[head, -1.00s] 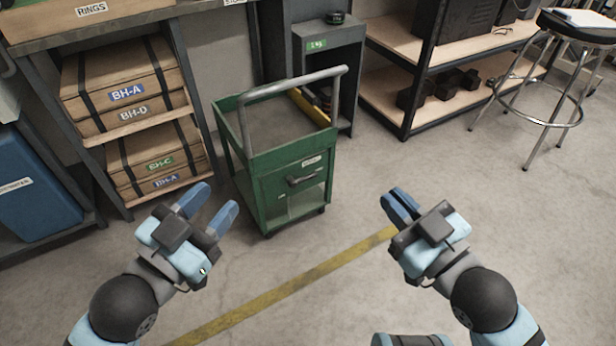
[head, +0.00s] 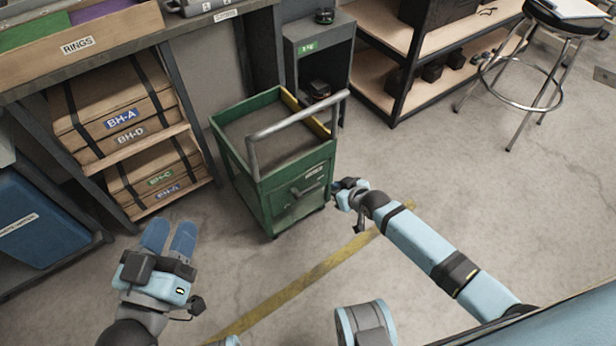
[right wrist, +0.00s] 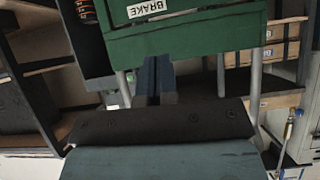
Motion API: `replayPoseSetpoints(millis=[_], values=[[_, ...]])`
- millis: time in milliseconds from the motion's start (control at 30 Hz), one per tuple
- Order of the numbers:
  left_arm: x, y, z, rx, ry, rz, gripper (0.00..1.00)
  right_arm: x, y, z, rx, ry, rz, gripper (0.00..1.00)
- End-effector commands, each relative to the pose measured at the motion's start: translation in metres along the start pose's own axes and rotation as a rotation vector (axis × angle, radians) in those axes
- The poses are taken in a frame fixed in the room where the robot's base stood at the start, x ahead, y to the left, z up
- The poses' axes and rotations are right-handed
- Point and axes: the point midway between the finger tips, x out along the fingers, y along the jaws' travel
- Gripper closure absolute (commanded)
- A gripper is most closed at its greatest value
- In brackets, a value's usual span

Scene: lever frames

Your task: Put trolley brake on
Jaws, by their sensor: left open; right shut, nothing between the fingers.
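The green trolley (head: 282,205) stands on the floor in the middle of the head view, with a grey push handle (head: 296,118) over it. Its near panel carries a small white label (head: 314,171) and a dark lever (head: 306,189). In the right wrist view the label (right wrist: 147,8) reads BRAKE on the green panel (right wrist: 200,38); the lever does not show clearly there. My right gripper (head: 338,186) is shut and empty, just right of the panel; its fingers (right wrist: 156,75) point toward the trolley. Contact cannot be told. My left gripper (head: 169,232) is open and empty, left of the trolley.
A shelf with strapped boxes (head: 120,120) and a blue bin (head: 35,220) stand at left. A grey cabinet (head: 318,50) stands behind the trolley, a stool (head: 530,80) at far right. The floor (head: 480,215) right of the trolley is clear.

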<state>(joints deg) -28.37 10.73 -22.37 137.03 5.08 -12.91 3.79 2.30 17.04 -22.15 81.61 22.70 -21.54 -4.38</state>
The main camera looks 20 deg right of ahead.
Motion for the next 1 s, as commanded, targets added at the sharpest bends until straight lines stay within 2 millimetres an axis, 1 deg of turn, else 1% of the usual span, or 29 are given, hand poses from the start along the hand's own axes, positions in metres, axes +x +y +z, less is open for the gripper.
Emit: replayPoseSetpoints(millis=[300,367,467,567,667,800,933,1000], values=[[0.000,0.000,0.001,-0.001,0.001,0.000,0.57,0.001,0.000,0.001,0.001,-0.002,0.001,1.00],[0.000,0.001,0.000,-0.002,0.008,0.003,0.57,0.003,0.000,0.002,0.001,-0.002,0.000,1.00],[0.001,0.003,-0.004,-0.006,0.038,0.015,0.57,0.012,0.000,0.003,0.001,-0.001,0.000,1.00],[0.001,0.009,-0.015,-0.016,0.102,0.040,0.57,0.029,0.000,0.003,0.000,0.000,0.000,1.00],[0.002,0.010,-0.008,-0.023,0.099,0.052,0.57,0.051,0.000,0.004,0.000,0.000,0.000,1.00],[0.003,0.008,0.012,-0.027,0.034,0.059,0.57,0.082,0.000,0.004,0.002,0.000,0.000,1.00],[0.003,0.005,0.032,-0.029,-0.032,0.065,0.57,0.108,0.000,0.004,-0.001,0.000,0.000,1.00],[0.003,0.004,0.042,-0.028,-0.068,0.069,0.57,0.115,0.000,0.016,0.001,-0.002,0.000,1.00]])
